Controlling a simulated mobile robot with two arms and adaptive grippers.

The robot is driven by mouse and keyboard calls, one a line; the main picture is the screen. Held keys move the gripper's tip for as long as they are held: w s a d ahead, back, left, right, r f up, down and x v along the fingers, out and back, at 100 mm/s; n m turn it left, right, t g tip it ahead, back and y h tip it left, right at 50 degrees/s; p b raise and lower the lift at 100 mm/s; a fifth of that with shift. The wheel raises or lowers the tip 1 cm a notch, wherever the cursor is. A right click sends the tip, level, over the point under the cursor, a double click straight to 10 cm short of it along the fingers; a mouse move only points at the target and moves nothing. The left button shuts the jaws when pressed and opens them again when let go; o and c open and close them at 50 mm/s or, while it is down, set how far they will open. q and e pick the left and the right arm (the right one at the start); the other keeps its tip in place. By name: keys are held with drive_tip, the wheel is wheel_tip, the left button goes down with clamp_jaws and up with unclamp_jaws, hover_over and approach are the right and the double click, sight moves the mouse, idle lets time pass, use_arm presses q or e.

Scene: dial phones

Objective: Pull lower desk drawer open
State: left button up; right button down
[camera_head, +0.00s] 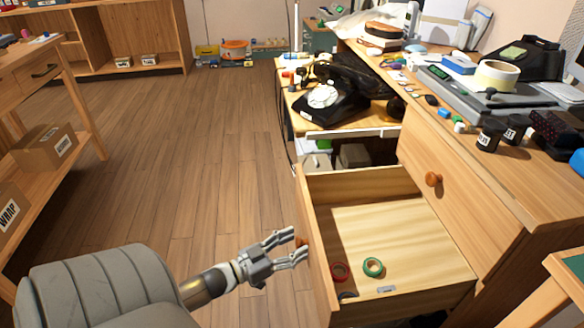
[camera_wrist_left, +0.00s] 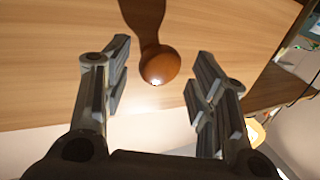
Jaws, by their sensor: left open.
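The lower desk drawer (camera_head: 420,235) is pulled well out from the desk in the head view, and its inside shows. Its round brown knob (camera_head: 300,241) is on the front panel, facing left. My left gripper (camera_head: 298,246) is at the knob, its fingers pointing at the panel. In the left wrist view the knob (camera_wrist_left: 160,66) lies between the spread fingers of the left gripper (camera_wrist_left: 162,82), with gaps on both sides. The left gripper is open. My right gripper is not in view.
The drawer holds a green tape roll (camera_head: 373,267) and a red one (camera_head: 339,271). A closed upper drawer (camera_head: 455,190) is above it. A black dial phone (camera_head: 335,100) stands on a side table behind. The wooden floor (camera_head: 170,180) to the left is clear.

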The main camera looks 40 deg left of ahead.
use_arm(q)
drive_tip(key=shift+s, duration=0.1)
drive_tip(key=v, duration=1.1)
drive_tip(key=shift+s+a, duration=0.2)
drive_tip(key=shift+s, duration=0.2)
